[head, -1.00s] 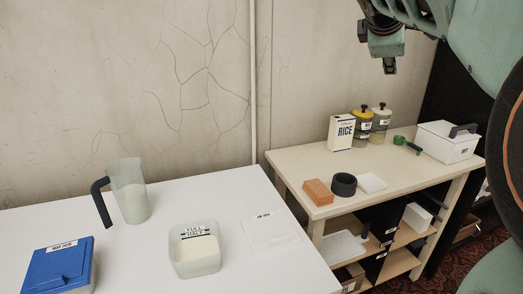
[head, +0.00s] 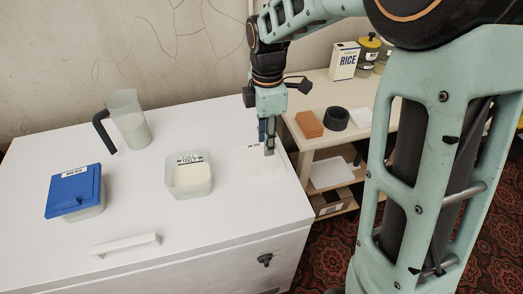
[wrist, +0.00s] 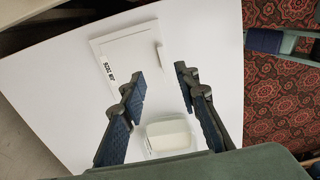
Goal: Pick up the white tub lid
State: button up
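The white tub lid (head: 262,165) lies flat on the white worktop near its right edge, a faint pale square with a small label. In the wrist view the lid (wrist: 130,50) shows beyond the fingertips, label on its left side and a small raised strip on its right. My gripper (head: 268,146) is above the lid and hides part of it in the head view. In the wrist view my gripper (wrist: 160,78) is open, with nothing between the fingers. Whether the fingertips touch the worktop I cannot tell.
A clear tub with white contents (head: 190,180) stands left of the lid. Further left are a jug (head: 130,125) and a blue-lidded tub (head: 75,190). A wooden table (head: 315,95) at the right holds orange blocks (head: 309,124) and a black ring (head: 336,118).

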send_over(264, 168)
jog(key=f, duration=0.4)
jog(key=shift+w+d+f, duration=0.15)
jog(key=shift+w+f, duration=0.05)
jog(key=shift+f, duration=0.15)
jog(key=f, duration=0.4)
jog(key=shift+s+a, duration=0.2)
jog(key=shift+s, duration=0.15)
jog(key=shift+f, duration=0.6)
grip_shut()
